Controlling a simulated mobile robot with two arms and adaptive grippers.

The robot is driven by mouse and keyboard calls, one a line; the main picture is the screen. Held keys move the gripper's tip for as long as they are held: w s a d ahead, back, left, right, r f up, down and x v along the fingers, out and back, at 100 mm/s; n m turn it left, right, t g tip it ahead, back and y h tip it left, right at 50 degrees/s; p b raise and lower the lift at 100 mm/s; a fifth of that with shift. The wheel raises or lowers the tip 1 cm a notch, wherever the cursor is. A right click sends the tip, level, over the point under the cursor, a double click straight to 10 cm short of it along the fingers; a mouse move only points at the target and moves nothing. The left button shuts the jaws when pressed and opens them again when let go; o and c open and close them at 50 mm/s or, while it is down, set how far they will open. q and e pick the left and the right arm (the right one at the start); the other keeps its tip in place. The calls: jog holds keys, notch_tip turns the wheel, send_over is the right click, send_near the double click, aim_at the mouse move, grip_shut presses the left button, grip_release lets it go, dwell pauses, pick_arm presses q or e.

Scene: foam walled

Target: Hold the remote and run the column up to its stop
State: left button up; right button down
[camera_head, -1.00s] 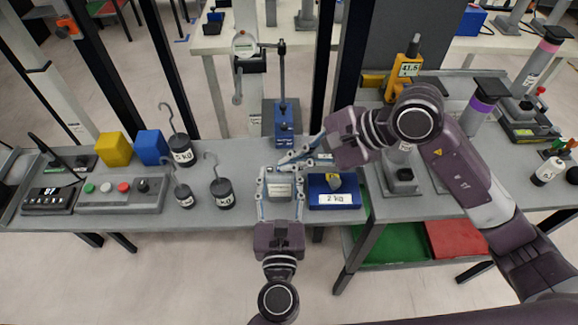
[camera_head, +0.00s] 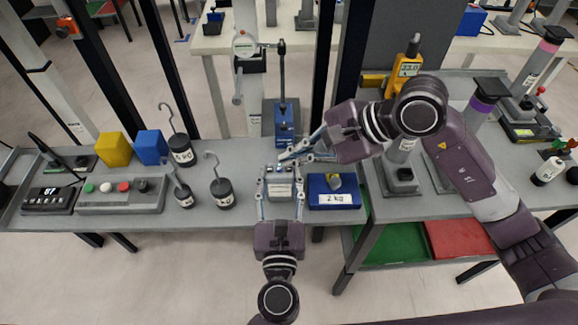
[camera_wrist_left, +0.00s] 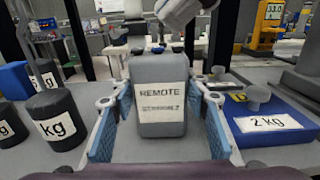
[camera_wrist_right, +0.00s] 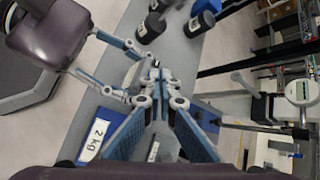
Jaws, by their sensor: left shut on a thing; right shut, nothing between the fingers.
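The remote (camera_head: 281,190) is a grey box with a white label reading REMOTE, best seen in the left wrist view (camera_wrist_left: 163,118). My left gripper (camera_head: 281,172) is shut on it, with one finger along each side, and holds it upright near the bench's front edge. Several upright posts stand around; I cannot tell which is the column.
A yellow meter (camera_head: 405,67) at the back right reads 33.0. A blue 2 kg block (camera_head: 333,191) lies right of the remote, and dark hooked weights (camera_head: 222,194) stand left. A blue-based stand (camera_head: 284,124) is behind. A button panel (camera_head: 120,194) lies farther left.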

aim_at(292, 172)
jog(key=shift+r, duration=2.5)
pick_arm(q)
jog(key=o, duration=1.3)
